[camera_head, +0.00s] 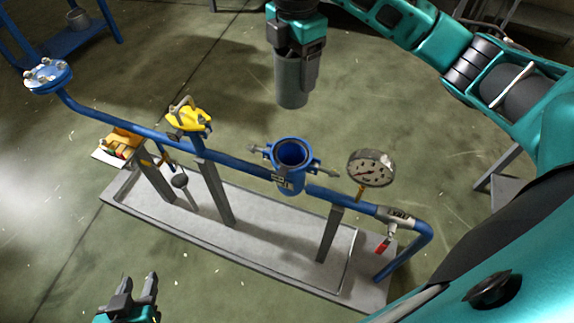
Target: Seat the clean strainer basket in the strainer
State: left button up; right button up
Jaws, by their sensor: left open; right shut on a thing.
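The strainer (284,183) is a blue upright body in the blue pipe run, with its round top open and a swing bolt out to each side. The strainer basket (292,82) is a grey cylinder. My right gripper (301,58) is shut on the basket near its upper end and holds it roughly upright, above the strainer in the picture and apart from it. The basket's rim is partly hidden by the gripper. My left gripper (134,290) is open and empty at the bottom left, in front of the skid.
A pressure gauge (371,168) stands right of the strainer. A yellow valve part (189,117) and a blue flange (48,75) are on the pipe to the left. A red-handled valve (383,245) hangs at the right. The grey skid tray (180,222) lies below. A blue table holds a bucket (78,19).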

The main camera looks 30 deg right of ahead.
notch_tip(320, 180, down, 20)
jog(key=shift+r+b, duration=0.2)
jog(key=shift+b, duration=1.05)
jog(key=shift+f, duration=0.6)
jog(key=o, duration=0.7)
jog(key=shift+s, duration=0.1)
jog(key=o, duration=0.4)
jog(key=shift+o, duration=0.2)
